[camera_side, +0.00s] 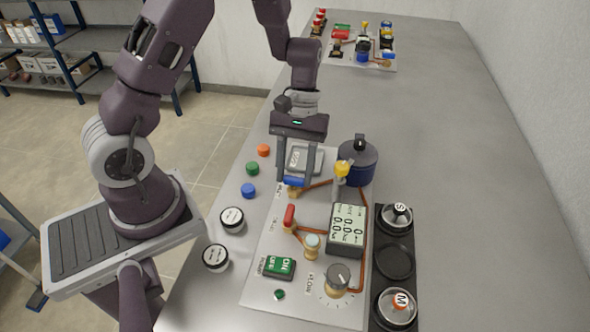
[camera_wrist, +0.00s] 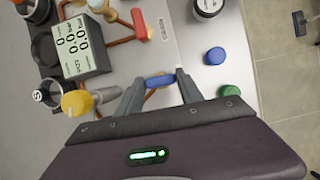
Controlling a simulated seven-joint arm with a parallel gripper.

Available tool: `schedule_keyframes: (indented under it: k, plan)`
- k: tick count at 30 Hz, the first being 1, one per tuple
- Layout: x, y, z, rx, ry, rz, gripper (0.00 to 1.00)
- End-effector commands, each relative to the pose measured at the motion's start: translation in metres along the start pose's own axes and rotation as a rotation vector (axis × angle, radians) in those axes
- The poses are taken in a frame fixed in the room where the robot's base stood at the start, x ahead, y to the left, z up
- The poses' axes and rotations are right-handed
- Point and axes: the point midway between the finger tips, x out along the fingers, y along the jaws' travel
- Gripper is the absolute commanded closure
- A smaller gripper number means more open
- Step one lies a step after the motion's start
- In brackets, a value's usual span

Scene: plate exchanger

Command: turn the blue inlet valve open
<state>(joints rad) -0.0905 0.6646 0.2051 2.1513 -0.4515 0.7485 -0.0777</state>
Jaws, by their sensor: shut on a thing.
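The blue inlet valve handle (camera_side: 293,182) sits on a brass body (camera_side: 294,192) near the upper left of the light panel (camera_side: 262,270). My gripper (camera_side: 294,179) points down over it, with its two fingers at the ends of the blue handle. In the wrist view the blue handle (camera_wrist: 160,81) lies crosswise between the fingertips of my gripper (camera_wrist: 158,84), which is shut on it. The handle's exact angle against the pipe is hard to tell. The red valve handle (camera_side: 289,217) stands apart, nearer the camera; it also shows in the wrist view (camera_wrist: 139,23).
A yellow-topped valve (camera_side: 342,168) and a dark pot (camera_side: 358,162) stand close right of my gripper. The display box (camera_side: 347,229) and copper pipes (camera_side: 362,225) are nearer the camera. Orange, green and blue caps (camera_side: 248,190) lie left.

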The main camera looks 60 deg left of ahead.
Motion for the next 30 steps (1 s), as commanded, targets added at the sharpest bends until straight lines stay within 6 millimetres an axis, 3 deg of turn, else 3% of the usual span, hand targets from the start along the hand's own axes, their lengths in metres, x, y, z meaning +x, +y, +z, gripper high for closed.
schedule_keyframes:
  k: [20, 21, 24, 30]
  plan:
    - [0.0001, -0.0003, -0.0004, -0.050, 0.001, 0.021, 0.97]
    - [0.0002, -0.0003, -0.0004, -0.050, 0.001, 0.021, 0.51]
    - [0.0002, -0.0003, -0.0003, -0.049, 0.001, 0.020, 0.35]
    - [0.0002, -0.0003, -0.0001, -0.048, 0.000, 0.020, 0.35]
